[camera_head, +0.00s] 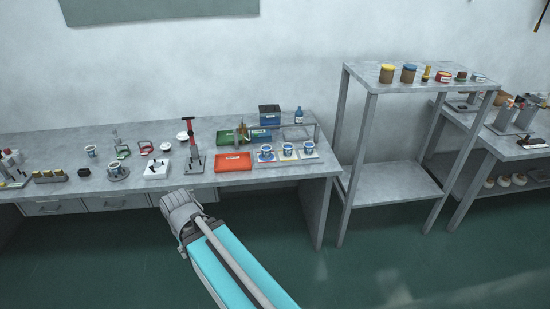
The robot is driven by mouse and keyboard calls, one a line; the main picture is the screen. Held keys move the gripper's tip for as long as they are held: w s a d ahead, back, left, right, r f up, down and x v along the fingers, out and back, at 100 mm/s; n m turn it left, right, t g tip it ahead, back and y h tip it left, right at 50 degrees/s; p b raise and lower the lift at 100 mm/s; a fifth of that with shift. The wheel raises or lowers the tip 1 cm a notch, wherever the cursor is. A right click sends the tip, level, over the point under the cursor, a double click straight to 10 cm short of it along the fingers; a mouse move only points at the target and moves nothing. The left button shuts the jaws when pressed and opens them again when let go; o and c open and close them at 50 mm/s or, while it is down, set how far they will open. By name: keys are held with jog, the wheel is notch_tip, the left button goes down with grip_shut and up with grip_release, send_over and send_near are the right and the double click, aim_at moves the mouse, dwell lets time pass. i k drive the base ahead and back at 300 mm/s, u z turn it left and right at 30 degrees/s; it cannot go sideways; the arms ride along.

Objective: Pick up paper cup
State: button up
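Several small white paper cups with blue markings stand upright on the long grey workbench (225,131). One paper cup (115,169) is on a round grey base at left, and another (91,151) stands behind it. A row of three, a left cup (266,152), a middle cup (288,149) and a right cup (308,148), sits on small mats near the bench's right end. My gripper (179,203) is at the bench's front edge, below the hand press and apart from all the cups. Its fingers are too small and hidden to read.
A hand press with a red handle (190,137) stands just beyond my gripper. A metal rack (399,181) stands to the right. The floor before the bench is clear.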

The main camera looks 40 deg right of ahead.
aim_at(266, 149)
jog(key=z, duration=1.1)
jog(key=i, duration=1)
